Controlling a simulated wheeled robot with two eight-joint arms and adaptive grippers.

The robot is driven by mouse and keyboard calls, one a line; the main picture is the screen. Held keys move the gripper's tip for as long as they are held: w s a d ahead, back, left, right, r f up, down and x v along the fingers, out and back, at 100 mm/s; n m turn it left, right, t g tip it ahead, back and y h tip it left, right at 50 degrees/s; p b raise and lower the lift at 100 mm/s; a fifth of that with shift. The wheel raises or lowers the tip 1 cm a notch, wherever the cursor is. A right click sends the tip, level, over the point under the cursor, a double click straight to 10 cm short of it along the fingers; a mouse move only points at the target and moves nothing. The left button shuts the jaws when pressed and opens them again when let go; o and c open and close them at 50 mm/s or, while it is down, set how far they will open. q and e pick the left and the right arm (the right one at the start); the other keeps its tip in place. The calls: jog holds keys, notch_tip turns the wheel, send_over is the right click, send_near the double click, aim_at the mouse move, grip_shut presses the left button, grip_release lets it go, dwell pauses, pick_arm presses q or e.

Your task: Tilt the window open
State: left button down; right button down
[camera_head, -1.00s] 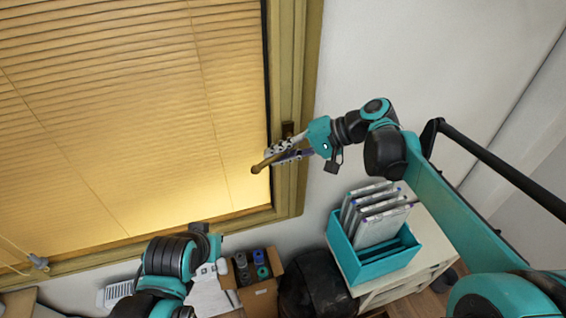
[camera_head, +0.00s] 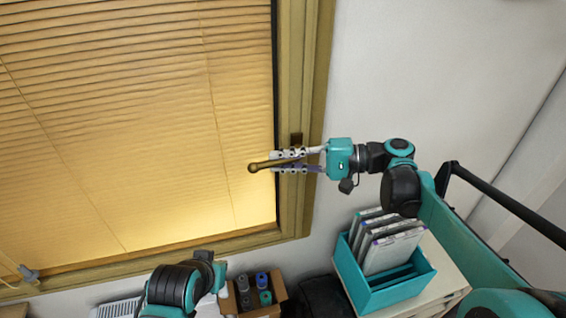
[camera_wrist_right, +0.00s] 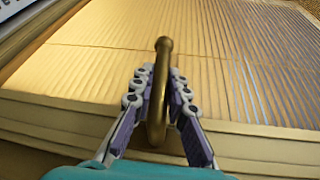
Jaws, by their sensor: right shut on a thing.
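The window (camera_head: 150,110) has a wooden frame (camera_head: 311,110) and a yellow pleated blind. Its brass handle (camera_head: 257,167) points left, roughly level, from the frame's right upright. My right gripper (camera_head: 279,162) is shut on the handle, with one finger above it and one below. In the right wrist view the handle (camera_wrist_right: 163,55) stands between the two fingers of the right gripper (camera_wrist_right: 158,90), its knobbed end reaching past them. My left arm shows at the bottom left of the head view; the opening between its gripper's fingers is not visible.
A teal box (camera_head: 385,290) with several folders stands on a light cabinet at the lower right. A cardboard box (camera_head: 272,304) with dark rolls is below the window. A white wall (camera_head: 430,70) is right of the frame.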

dwell(0.3)
